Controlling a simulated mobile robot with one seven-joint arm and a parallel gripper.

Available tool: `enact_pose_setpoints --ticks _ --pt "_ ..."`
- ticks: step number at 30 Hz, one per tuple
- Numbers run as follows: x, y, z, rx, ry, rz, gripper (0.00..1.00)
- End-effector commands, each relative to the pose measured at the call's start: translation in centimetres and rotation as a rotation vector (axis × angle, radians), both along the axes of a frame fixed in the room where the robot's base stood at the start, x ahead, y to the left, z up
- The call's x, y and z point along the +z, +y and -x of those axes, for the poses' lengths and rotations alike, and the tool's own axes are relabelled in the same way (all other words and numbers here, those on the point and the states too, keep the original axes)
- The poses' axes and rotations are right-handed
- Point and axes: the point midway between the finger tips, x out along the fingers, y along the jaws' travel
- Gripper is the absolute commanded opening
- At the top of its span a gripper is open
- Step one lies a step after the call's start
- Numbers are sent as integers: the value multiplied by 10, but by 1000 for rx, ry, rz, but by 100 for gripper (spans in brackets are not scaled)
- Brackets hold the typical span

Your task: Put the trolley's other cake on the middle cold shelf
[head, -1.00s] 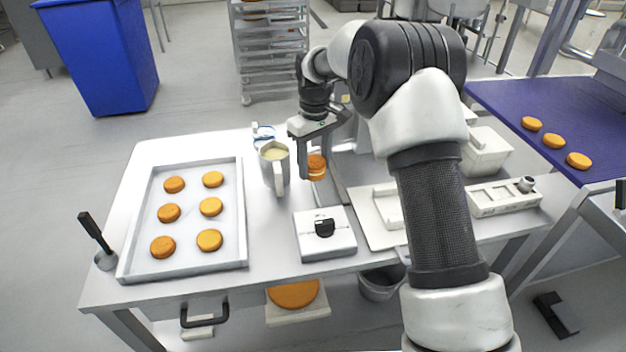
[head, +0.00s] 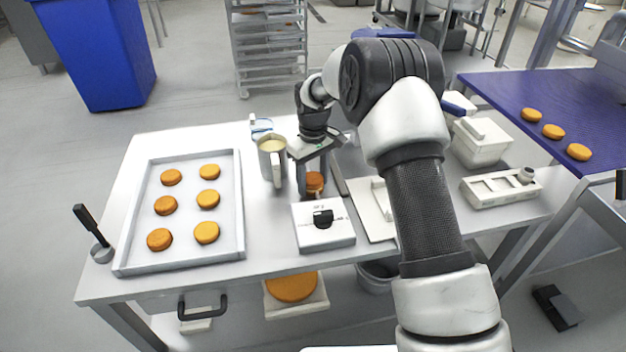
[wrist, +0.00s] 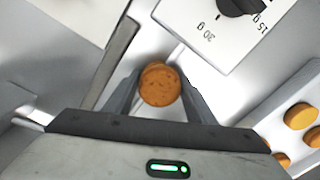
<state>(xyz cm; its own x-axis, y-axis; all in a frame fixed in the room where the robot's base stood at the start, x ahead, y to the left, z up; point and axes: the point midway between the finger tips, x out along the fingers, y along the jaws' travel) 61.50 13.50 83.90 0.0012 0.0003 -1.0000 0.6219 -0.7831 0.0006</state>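My gripper (head: 313,186) points down over the bench, just behind the white dial box. Its fingers are closed on the sides of a small orange-brown round (head: 314,182). The wrist view shows the same round (wrist: 160,84) between both fingers. I cannot tell whether its underside touches the bench. A wheeled rack trolley (head: 270,48) stands at the back, with some orange items on its shelves, too small to make out. A large orange disc (head: 292,286) like a cake lies on a pale base under the bench. No cold shelf is recognisable.
A tray (head: 241,215) with several rounds fills the bench's left. The dial box (head: 325,236), marked in grams, is in front of my gripper; a metal jug (head: 270,163) is to its left. White boards and containers lie right. A purple belt (head: 500,95) carries three rounds.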

Motion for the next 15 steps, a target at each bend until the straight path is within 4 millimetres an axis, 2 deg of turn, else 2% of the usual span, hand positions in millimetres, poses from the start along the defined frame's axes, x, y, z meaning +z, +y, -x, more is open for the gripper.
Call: enact_pose_setpoints --ticks 1,3,11,15 --pt "0 0 0 0 0 0 60" --pt "0 0 0 0 0 0 66" --pt "1 0 0 0 0 0 66" --pt "12 0 -1 0 -2 0 66"
